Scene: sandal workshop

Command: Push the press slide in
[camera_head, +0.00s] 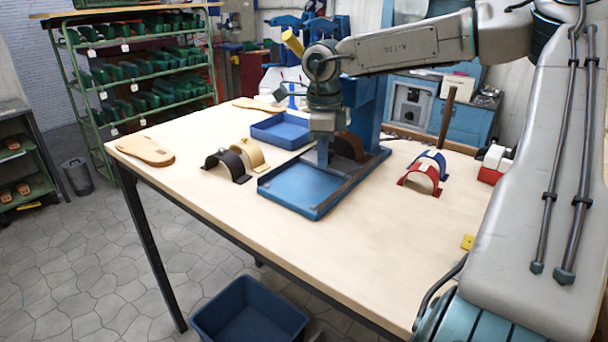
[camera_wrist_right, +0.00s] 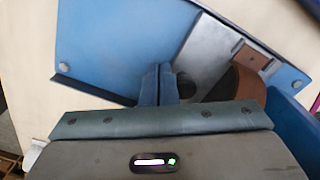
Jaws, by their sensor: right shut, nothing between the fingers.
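The blue press (camera_head: 365,105) stands on the table, partly hidden behind my right arm. A flat blue tray-like plate (camera_head: 300,187) with a dark rim extends from its front; it also shows in the wrist view (camera_wrist_right: 110,40). A grey metal plate (camera_wrist_right: 205,50) lies beside it in the wrist view, with a brown arched strap (camera_wrist_right: 250,82) at its right; the strap (camera_head: 352,147) is inside the press. I cannot tell exactly which part is the slide. My right gripper (camera_head: 323,160) is shut and empty, pointing down over the plate's back edge; contact is unclear. My left gripper is out of view.
Black (camera_head: 226,166) and tan (camera_head: 250,153) arched straps lie left of the plate, near a blue bin (camera_head: 281,131). Red (camera_head: 420,178) and blue (camera_head: 432,161) arches stand right. A sole (camera_head: 146,150) lies far left. The table front is clear.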

